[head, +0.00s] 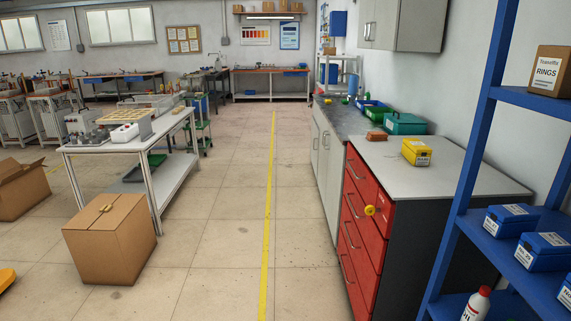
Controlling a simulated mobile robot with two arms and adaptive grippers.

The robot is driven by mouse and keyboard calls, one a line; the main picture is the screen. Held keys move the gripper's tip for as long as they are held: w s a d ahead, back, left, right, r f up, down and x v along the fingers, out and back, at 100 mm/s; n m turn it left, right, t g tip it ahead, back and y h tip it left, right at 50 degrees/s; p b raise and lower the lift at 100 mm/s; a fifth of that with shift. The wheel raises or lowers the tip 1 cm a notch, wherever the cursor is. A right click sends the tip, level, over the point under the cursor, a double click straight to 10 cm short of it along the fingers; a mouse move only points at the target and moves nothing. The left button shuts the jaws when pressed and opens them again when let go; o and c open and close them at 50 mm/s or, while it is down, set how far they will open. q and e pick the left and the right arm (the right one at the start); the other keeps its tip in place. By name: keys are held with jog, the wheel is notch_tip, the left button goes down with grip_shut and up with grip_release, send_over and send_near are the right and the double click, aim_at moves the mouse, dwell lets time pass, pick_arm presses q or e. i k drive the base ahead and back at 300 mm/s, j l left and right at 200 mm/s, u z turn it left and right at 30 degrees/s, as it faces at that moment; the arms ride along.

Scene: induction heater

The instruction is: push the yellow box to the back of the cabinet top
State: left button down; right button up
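A small yellow box (416,152) with a pale label on its front sits on the grey cabinet top (440,181). It stands toward the far part of this top, with bare surface in front of it and to its right. The cabinet (366,222) below has red drawers with metal handles and a dark side panel. Neither of my grippers shows in the head view.
A teal case (404,123) and an orange-brown block (377,136) stand behind the yellow box. A yellow knob (370,210) sticks out at the red drawers. A blue shelf rack (470,190) stands at right. The floor left of the cabinet is clear up to a cardboard box (108,240).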

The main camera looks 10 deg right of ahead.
aim_at(415, 151)
jog(key=i+z, duration=0.25)
jog(key=i, duration=0.25)
jog(key=i+j+z, duration=0.2)
jog(key=i, duration=0.25)
jog(key=i+j+z, duration=0.25)
jog(key=i, duration=0.25)
jog(key=i+j+z, duration=0.2)
jog(key=i+j, duration=0.15)
jog(key=i, duration=0.05)
